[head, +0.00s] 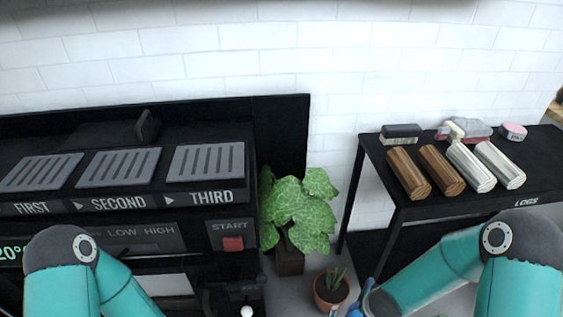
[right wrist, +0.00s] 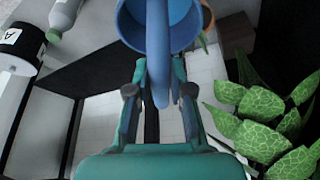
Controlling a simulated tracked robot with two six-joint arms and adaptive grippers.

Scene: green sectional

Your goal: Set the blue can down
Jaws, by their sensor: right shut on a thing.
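The blue can (right wrist: 183,28) shows at the top of the right wrist view, open-topped, with a long blue handle strip toward me. My right gripper (right wrist: 160,88) is shut on this handle, one teal finger on each side. In the head view only a small blue part of the can (head: 367,287) shows at the bottom edge, just right of a small potted plant. What lies under the can is hidden. My left arm shows at the bottom left of the head view, but its gripper is out of frame.
A small terracotta-potted plant (head: 331,289) stands close beside the can. A leafy plant (head: 298,209) stands behind it. A black table (head: 432,207) holding several logs (head: 440,169) is at right. A black machine with three grilles (head: 118,169) and a red START button (head: 233,243) is at left.

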